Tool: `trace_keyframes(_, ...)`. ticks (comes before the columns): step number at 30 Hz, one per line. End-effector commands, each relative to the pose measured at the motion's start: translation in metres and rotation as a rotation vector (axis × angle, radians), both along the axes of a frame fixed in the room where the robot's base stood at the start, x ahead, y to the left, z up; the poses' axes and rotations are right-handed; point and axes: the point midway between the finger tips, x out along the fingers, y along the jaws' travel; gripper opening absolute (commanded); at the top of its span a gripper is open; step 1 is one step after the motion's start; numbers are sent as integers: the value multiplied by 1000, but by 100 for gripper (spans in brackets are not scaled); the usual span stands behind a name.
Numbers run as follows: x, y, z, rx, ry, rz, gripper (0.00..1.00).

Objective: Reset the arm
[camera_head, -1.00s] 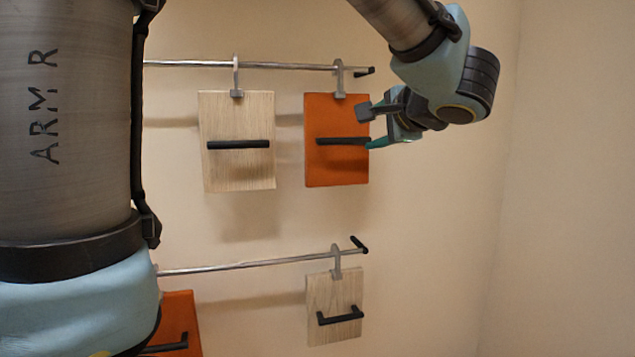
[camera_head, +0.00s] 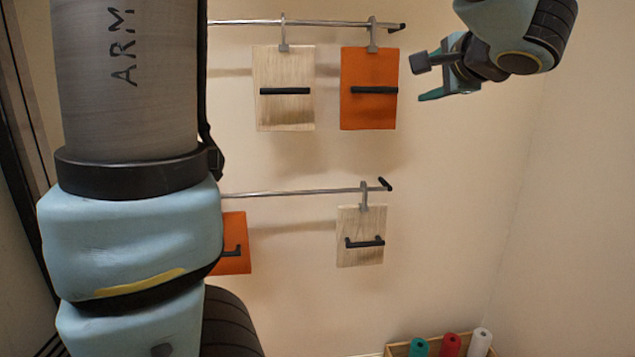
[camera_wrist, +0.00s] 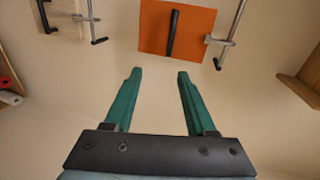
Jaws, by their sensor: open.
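My gripper (camera_head: 430,78) is at the upper right in the head view, open and empty, to the right of the upper orange panel (camera_head: 369,108) and apart from it. In the wrist view my gripper (camera_wrist: 154,75) shows its two green fingers spread with bare wall between them. The orange panel (camera_wrist: 157,28) with its black handle lies beyond the fingertips there, not touched.
A pale wood panel (camera_head: 284,108) hangs beside the orange one on the upper rail (camera_head: 340,23). A lower rail (camera_head: 290,193) holds another wood panel (camera_head: 357,257) and an orange panel (camera_head: 236,264). A wooden box (camera_head: 398,350) with coloured rolls stands below. The wall at right is bare.

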Motion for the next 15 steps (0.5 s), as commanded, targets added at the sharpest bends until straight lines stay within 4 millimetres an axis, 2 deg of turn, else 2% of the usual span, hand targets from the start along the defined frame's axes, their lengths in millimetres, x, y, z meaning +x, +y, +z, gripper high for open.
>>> trace_keyframes(10, 30, 3, -10, -160, -42, -45, 56)
trace_keyframes(15, 49, 5, -22, -286, -40, -88, 56)
